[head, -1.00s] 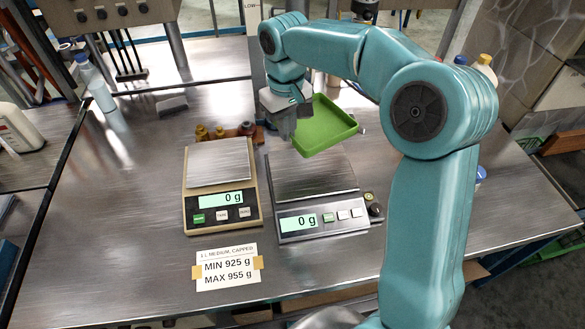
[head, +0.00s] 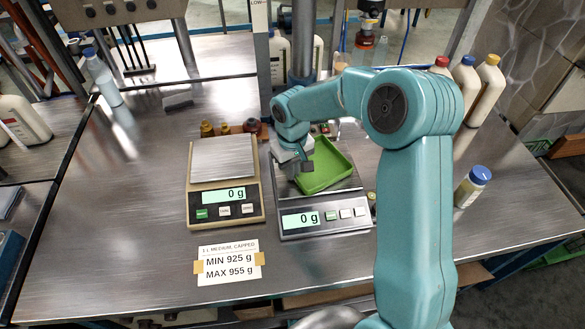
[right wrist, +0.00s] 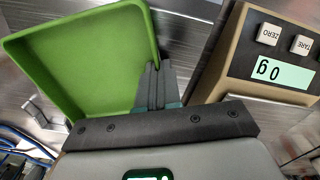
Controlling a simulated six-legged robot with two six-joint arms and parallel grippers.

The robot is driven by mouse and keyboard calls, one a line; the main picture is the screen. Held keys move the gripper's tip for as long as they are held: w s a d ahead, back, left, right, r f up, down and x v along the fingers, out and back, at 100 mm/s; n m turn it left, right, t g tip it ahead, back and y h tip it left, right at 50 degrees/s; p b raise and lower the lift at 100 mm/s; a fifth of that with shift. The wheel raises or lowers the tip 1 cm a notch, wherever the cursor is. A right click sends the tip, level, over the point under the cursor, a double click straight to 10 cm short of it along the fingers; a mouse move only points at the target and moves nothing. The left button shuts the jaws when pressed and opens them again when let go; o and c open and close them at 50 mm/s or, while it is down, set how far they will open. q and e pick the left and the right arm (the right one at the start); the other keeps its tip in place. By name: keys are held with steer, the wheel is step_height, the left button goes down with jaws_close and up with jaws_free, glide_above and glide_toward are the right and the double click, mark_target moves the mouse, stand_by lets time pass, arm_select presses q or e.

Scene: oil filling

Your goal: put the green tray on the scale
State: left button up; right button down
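The green tray (head: 326,167) is over the plate of the grey scale (head: 322,211), tilted in the head view. That scale reads 0 g. A beige scale (head: 224,187) stands to its left and also reads 0 g. My right gripper (head: 306,166) is at the tray's left edge, shut on its wall. In the right wrist view the dark fingers (right wrist: 157,88) pinch the wall of the tray (right wrist: 85,60). The beige scale's display (right wrist: 281,71) shows there at the right. The gap between tray and plate is hard to judge. My left gripper is not in view.
A label (head: 228,264) lies in front of the scales. Small weights (head: 226,128) stand behind the beige scale. A blue-capped jar (head: 473,186) and several bottles (head: 486,88) are at the right. The bench left of the scales is mostly clear.

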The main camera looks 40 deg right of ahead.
steer(key=shift+f, duration=0.1)
steer(key=c, duration=1.3)
jaws_free()
steer(key=shift+c, duration=0.2)
steer(key=shift+r, duration=0.35)
step_height(320, 180, up, 12)
steer(key=shift+f, duration=0.2)
